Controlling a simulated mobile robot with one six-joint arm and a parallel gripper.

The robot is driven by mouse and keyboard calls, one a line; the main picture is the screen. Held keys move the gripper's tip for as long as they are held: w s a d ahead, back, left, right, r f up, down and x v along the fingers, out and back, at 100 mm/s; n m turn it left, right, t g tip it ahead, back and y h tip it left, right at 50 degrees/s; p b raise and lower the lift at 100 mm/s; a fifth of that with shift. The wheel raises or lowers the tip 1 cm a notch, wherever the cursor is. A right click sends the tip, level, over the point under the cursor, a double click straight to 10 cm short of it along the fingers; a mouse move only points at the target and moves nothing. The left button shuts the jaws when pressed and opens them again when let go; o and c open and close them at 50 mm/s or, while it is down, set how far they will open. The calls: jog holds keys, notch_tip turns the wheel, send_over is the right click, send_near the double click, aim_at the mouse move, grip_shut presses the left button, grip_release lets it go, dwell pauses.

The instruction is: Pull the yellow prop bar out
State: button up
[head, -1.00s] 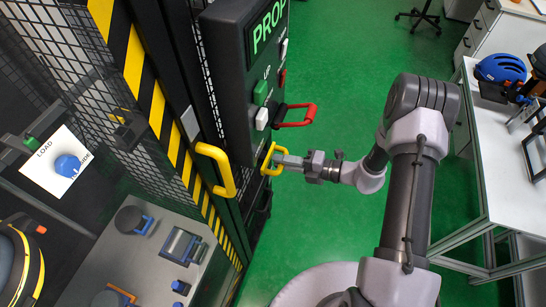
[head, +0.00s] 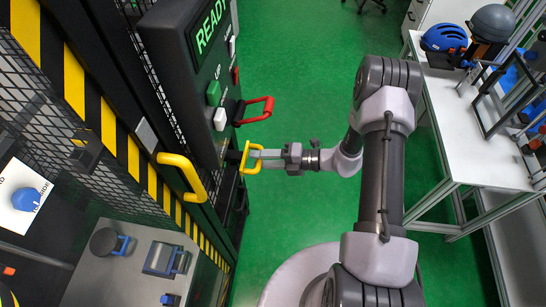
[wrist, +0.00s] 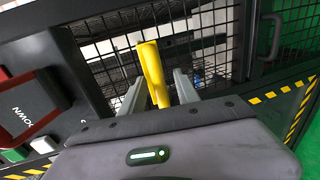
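The yellow prop bar's handle (head: 246,160) stands out from the side of the dark control box in the head view, below a red handle. A short dark stretch shows between it and the machine. My gripper (head: 262,154) reaches it from the right, with its fingers at the handle's outer bar. The bar's inner end is hidden.
The control box's display (head: 210,27) reads READY. The red handle (head: 257,106) sticks out just above the yellow one. A larger yellow door handle (head: 183,176) is on the striped mesh frame. A white table (head: 470,150) with helmets stands at right. Green floor (head: 300,80) is open between.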

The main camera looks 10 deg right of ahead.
jog(key=p+v, duration=0.3)
jog(key=v, duration=1.4)
jog(key=shift+d, duration=0.2)
